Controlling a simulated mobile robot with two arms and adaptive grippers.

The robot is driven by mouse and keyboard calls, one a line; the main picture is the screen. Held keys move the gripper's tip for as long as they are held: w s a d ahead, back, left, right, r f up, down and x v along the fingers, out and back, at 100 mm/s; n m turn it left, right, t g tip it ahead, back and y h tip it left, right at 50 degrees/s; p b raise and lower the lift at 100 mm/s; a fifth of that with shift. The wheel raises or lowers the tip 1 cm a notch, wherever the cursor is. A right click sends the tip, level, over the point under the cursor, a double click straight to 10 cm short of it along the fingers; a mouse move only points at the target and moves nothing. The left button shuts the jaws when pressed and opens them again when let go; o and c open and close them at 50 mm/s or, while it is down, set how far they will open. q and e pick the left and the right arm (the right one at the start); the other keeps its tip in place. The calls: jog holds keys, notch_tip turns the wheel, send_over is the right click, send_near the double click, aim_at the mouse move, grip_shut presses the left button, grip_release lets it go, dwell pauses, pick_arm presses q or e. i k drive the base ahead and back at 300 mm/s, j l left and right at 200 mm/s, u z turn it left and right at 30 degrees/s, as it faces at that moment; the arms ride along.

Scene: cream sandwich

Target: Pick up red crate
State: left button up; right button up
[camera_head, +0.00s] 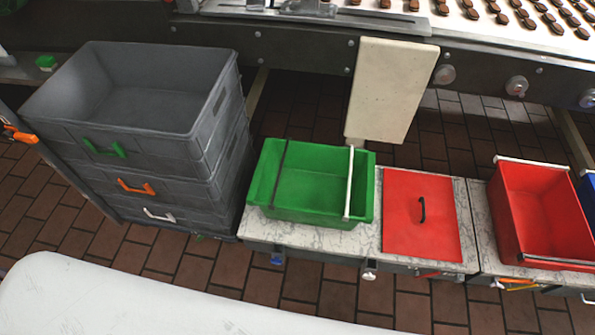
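The red crate (537,212) stands at the right on a marble-topped surface. It is open at the top and looks empty, with a pale bar along its back rim and a dark bar near its front rim. A flat red lid (405,215) with a black handle lies on the marble surface to its left. Neither of my grippers shows in the head view.
A green crate (312,185) stands left of the red lid. Stacked grey crates (150,95) stand at the left. A blue crate (588,195) is cut off at the right edge. A conveyor with brown sandwiches (500,18) runs along the back, with a pale panel (390,90) hanging from it.

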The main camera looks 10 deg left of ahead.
aim_at(537, 210)
jog(key=u, duration=0.2)
jog(key=z, duration=1.8)
jog(key=l+u, duration=0.1)
jog(key=u, duration=0.45)
jog(key=i+l+u, duration=0.15)
jog(key=l+u, duration=0.15)
jog(key=l, duration=0.15)
jog(key=l+u, duration=0.25)
jog(key=l, duration=0.2)
jog(key=i+l+u, duration=0.1)
jog(key=l+u, duration=0.2)
jog(key=l, duration=0.2)
